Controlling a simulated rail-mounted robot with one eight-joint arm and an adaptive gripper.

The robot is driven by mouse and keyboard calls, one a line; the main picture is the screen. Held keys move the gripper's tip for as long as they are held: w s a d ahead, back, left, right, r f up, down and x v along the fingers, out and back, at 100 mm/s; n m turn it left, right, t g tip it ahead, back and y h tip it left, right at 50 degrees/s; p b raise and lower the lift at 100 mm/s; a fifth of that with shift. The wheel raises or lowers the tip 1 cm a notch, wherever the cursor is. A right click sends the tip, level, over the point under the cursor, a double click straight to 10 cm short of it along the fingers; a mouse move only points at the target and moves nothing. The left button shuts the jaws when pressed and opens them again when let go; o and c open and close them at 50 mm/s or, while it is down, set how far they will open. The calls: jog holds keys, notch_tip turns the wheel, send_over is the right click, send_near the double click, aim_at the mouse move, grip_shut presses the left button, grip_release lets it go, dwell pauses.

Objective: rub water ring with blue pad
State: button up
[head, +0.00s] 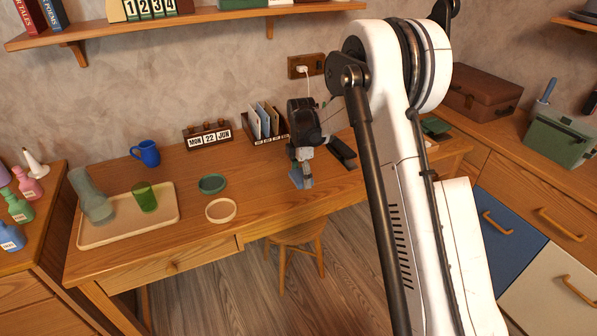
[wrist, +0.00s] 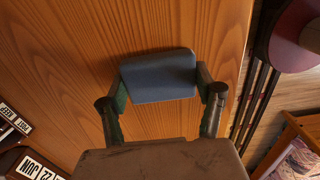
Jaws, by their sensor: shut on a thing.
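The blue pad (head: 303,182) is at the desk top, right of the middle. In the wrist view the blue pad (wrist: 158,78) lies crosswise between my fingers. My gripper (head: 301,168) points down and is shut on the pad's two ends; its fingers (wrist: 161,84) also show in the wrist view. The pad is at or just above the wood; I cannot tell if it touches. I cannot make out a water ring on the bare wood in either view; the pad and gripper hide part of the desk.
On the desk (head: 185,184) are a green round dish (head: 212,184), a cream round dish (head: 221,210), a blue mug (head: 147,153), a calendar (head: 208,137) and a letter holder (head: 264,126). A tray (head: 120,228) holds a green cup (head: 145,197) and grey-green vessel (head: 91,196). A stool (head: 295,237) stands in front.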

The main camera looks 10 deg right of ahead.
jog(key=shift+w+a+f, duration=0.1)
jog(key=shift+w+a, duration=0.2)
jog(key=shift+w, duration=1)
jog(key=shift+w+a+r, duration=0.1)
jog(key=shift+w+a, duration=0.15)
jog(key=shift+w, duration=1.05)
jog(key=shift+w+a+f, duration=0.1)
jog(key=shift+w+a, duration=0.2)
jog(key=shift+w, duration=1)
jog(key=shift+s+d+b, duration=0.25)
jog(key=shift+s+b, duration=0.1)
jog(key=shift+s, duration=0.9)
jog(key=shift+s+d+b, duration=0.3)
jog(key=shift+s+b, duration=0.05)
jog(key=shift+s, duration=0.9)
jog(key=shift+s+d+b, duration=0.25)
jog(key=shift+s+b, duration=0.1)
jog(key=shift+s, duration=0.9)
jog(key=shift+s+r, duration=0.2)
jog(key=shift+r, duration=0.05)
jog(key=shift+r+p, duration=1.7)
jog(key=shift+r, duration=2.2)
jog(key=shift+a, duration=0.1)
